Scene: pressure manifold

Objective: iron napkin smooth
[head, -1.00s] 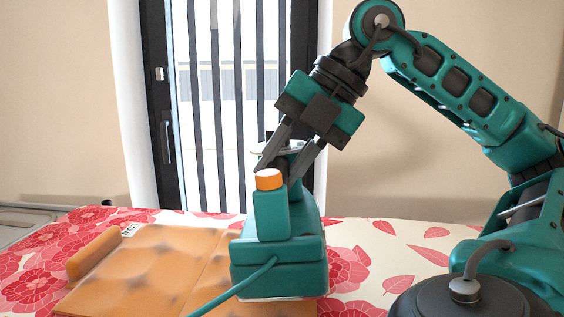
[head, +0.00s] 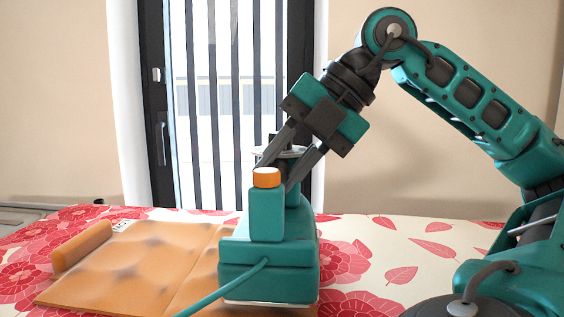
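A teal iron (head: 268,268) with an orange cap and a teal cord stands upright on the right part of the orange napkin (head: 130,262). The napkin lies spread on the table, with darker wavy patches across it and a crease line left of the iron. My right gripper (head: 279,172) reaches down from the upper right. Its two fingers straddle the iron's upper handle behind the orange cap and look shut on it; the contact is partly hidden. The iron hides part of the napkin. My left gripper is not in view.
An orange roll (head: 82,246) lies along the napkin's left edge, beside a small white printed label (head: 123,226). The tablecloth (head: 425,250) has red flowers and leaves and is clear right of the iron. A barred window door stands behind.

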